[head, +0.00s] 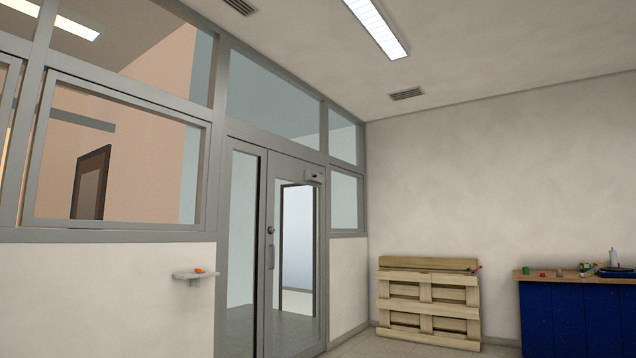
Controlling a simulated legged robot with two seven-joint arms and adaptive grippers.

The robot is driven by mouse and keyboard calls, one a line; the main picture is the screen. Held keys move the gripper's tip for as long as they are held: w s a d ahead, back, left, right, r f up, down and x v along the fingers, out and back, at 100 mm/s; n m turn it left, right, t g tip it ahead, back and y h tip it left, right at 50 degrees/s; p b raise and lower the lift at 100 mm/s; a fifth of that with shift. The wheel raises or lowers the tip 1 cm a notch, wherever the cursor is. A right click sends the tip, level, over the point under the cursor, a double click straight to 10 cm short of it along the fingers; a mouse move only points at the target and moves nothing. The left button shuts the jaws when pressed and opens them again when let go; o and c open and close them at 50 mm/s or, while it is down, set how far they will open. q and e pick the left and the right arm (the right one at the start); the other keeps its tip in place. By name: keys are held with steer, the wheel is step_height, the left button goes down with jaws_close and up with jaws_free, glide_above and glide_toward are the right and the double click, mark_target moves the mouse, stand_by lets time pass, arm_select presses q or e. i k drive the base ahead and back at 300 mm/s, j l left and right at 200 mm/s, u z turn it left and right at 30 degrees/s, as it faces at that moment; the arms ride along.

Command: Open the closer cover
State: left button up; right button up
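The door closer (314,177) is a small light-grey box at the top right of a glass door (294,255) with a grey metal frame. Its cover looks in place, but it is too small in view to tell details. The door appears shut, with a handle and lock (270,248) on its left edge. The door stands some distance ahead of me. Neither of my grippers shows in the head view.
A wooden pallet (428,303) leans on the right wall. A blue workbench (577,318) with several small items stands at the far right. Floor shows between door and pallet.

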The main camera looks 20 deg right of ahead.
mark_target(318, 178)
steer(key=i+l+z, duration=0.25)
steer(key=i+z, duration=0.25)
steer(key=i, duration=0.25)
steer(key=i+z, duration=0.25)
steer(key=i, duration=6.6)
steer(key=j+u, duration=0.05)
steer(key=j, duration=0.05)
